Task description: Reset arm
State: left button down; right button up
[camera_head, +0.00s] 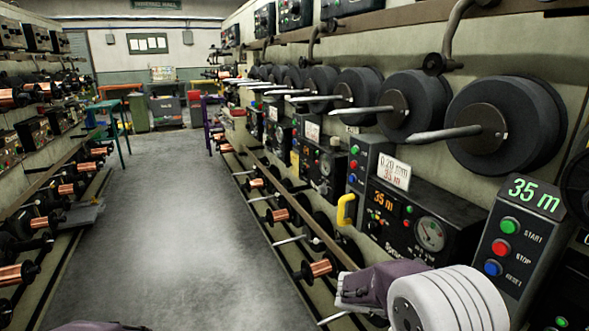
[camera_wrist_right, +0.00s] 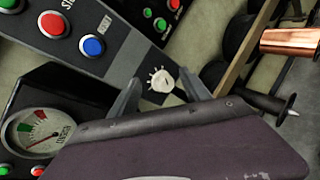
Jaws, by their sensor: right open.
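My right arm comes in at the lower right of the head view, with a purple wrist part in front of the machine row. In the right wrist view my right gripper (camera_wrist_right: 162,77) has its two grey fingers apart. A pale knob (camera_wrist_right: 160,80) shows in the gap between them, and nothing is held. I cannot tell how far the knob is from the fingers. My left gripper is not in view; only a purple sliver shows at the head view's bottom left edge.
A control panel (camera_head: 521,239) reading 35 m, with START, STOP and RESET buttons, stands right of my arm. A gauge box (camera_head: 429,235) and yellow handle (camera_head: 346,211) are behind it. Black spools (camera_head: 508,122) line the right wall. The aisle floor (camera_head: 180,230) is clear.

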jog(key=s+a+f+m+g+y, duration=0.2)
jog(key=s+a+f+m+y, duration=0.2)
jog(key=s+f+y, duration=0.55)
jog(key=a+f+m+t+y, duration=0.2)
jog(key=a+f+m, duration=0.15)
jog(key=a, duration=0.35)
jog(key=a+f+m+t+y, duration=0.1)
jog(key=a+f+m+y, duration=0.2)
jog(key=a, duration=0.4)
notch_tip(320, 180, up, 23)
jog(key=p, duration=2.2)
jog(key=shift+s+r, duration=0.2)
jog(key=shift+m, duration=0.25)
